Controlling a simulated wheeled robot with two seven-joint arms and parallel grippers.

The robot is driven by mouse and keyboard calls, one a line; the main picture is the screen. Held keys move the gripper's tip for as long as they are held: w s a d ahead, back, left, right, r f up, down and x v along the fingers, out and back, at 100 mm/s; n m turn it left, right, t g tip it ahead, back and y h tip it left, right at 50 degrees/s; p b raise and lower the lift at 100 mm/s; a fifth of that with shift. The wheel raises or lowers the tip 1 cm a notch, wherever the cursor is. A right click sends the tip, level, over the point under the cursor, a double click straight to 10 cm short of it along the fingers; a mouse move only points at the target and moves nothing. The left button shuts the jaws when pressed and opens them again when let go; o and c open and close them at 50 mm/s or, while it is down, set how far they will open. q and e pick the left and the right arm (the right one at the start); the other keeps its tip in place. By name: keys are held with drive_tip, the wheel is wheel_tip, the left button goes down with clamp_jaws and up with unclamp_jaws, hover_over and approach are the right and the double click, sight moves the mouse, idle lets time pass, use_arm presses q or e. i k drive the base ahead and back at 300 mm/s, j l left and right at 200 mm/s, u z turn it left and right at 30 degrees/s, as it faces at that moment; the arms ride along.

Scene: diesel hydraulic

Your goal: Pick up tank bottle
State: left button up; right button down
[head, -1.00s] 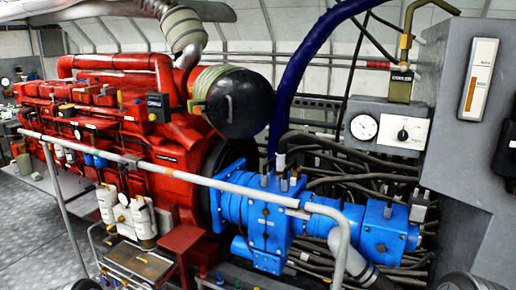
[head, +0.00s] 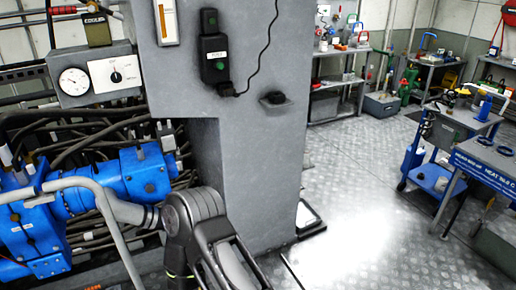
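I cannot tell for sure which thing is the tank bottle. Candidates are the green bottle-like items (head: 407,84) standing on the floor by the back benches, a blue container (head: 412,160) on the blue cart (head: 436,178), and a small blue cylinder (head: 485,110) on the cart's top. All are small and far off at the right of the head view. Neither gripper shows. A dark grey link of one of my arms rises at the bottom, left of the middle, with its hand out of view.
A grey cabinet column (head: 240,110) stands close in the middle. Blue machinery (head: 135,172) with hoses and a grey handrail (head: 112,235) is at the left. Open metal floor (head: 370,220) lies right of the column. Workbenches (head: 335,85) line the back wall; a blue-edged table (head: 482,165) stands at right.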

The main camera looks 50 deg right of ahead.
sight(307, 154)
drive_tip(key=z, duration=2.4)
drive_tip(key=i+z, duration=0.1)
drive_tip(key=i, duration=0.65)
drive_tip(key=i+j+z, duration=0.1)
drive_tip(key=i, duration=0.65)
drive_tip(key=i+l+z, duration=0.15)
drive_tip(key=i+z, duration=0.2)
drive_tip(key=i, duration=0.75)
drive_tip(key=i+j+z, duration=0.15)
drive_tip(key=i+z, duration=0.25)
drive_tip(key=i, duration=0.65)
drive_tip(key=i+j+u, duration=0.2)
drive_tip(key=i+u, duration=0.15)
drive_tip(key=i, duration=0.45)
drive_tip(key=i+u, duration=0.3)
drive_tip(key=i, duration=0.5)
drive_tip(key=i+l+u, duration=0.35)
drive_tip(key=i, duration=0.45)
drive_tip(key=u, duration=2.3)
drive_tip(key=i+l, duration=0.05)
